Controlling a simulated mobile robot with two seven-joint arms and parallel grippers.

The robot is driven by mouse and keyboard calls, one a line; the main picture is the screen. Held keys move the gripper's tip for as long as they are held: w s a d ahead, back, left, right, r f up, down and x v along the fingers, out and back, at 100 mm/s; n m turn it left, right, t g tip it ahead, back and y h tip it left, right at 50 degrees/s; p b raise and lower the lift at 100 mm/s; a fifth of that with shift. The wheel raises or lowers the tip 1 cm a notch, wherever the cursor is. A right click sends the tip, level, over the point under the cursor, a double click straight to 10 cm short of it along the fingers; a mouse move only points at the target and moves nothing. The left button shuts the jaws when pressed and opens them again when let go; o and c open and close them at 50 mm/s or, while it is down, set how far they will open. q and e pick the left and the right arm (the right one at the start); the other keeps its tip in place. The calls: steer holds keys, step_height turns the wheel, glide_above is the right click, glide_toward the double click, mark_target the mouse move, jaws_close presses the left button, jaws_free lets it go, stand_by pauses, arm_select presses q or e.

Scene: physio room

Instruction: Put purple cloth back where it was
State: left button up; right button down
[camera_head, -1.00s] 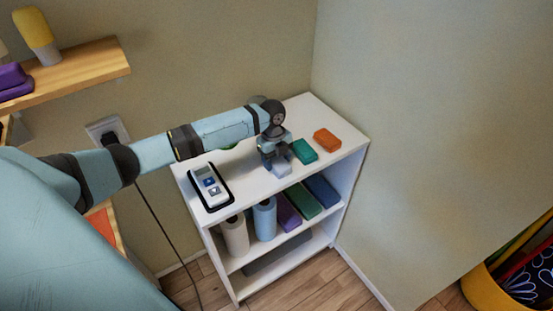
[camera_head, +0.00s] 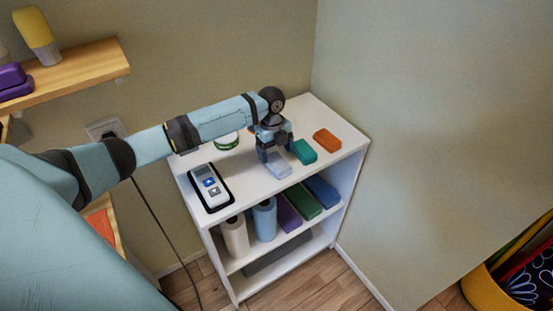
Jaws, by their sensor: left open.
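My left gripper (camera_head: 276,156) is open above the top of the white shelf unit, its fingers pointing down. A pale lilac-blue folded piece (camera_head: 279,170) lies on the top board just below and in front of the fingers; I cannot tell whether they touch it. A purple item (camera_head: 288,211) stands on the middle board beside a green one (camera_head: 304,202) and a blue one (camera_head: 321,190). Purple stacked pieces (camera_head: 14,84) also lie on the wooden wall shelf at the left. Which of these is the purple cloth is not clear. My right gripper is not in view.
The white shelf unit (camera_head: 246,188) also bears a handheld device (camera_head: 209,186), a green-rimmed round item (camera_head: 227,141), a teal block (camera_head: 304,152) and an orange block (camera_head: 327,140). White (camera_head: 235,238) and blue rolls (camera_head: 264,220) stand below. Walls close in behind and right.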

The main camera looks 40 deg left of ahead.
mark_target(274, 156)
arm_select(q)
step_height(274, 156, up, 8)
steer(key=a, duration=0.1)
steer(key=s+d+f+n+t+h, duration=0.25)
steer(key=s+d+f, duration=0.25)
steer(key=d+f, duration=0.3)
steer(key=s+d+f+n+t+h, duration=0.1)
steer(key=s+d+f+n+t, duration=0.25)
steer(key=d+f, duration=0.45)
steer(key=s+d+f+n+t, duration=0.1)
steer(key=s+f+n+t, duration=0.1)
steer(key=s+n, duration=0.4)
steer(key=s+d+f+n+t+y, duration=0.1)
steer(key=s+d+f+n+t, duration=0.1)
steer(key=s+n, duration=0.5)
steer(key=s+t, duration=0.1)
steer(key=s, duration=0.5)
steer(key=shift+f+t, duration=0.3)
steer(key=shift+f, duration=0.1)
steer(key=shift+d+y, duration=0.1)
steer(key=shift+y, duration=0.15)
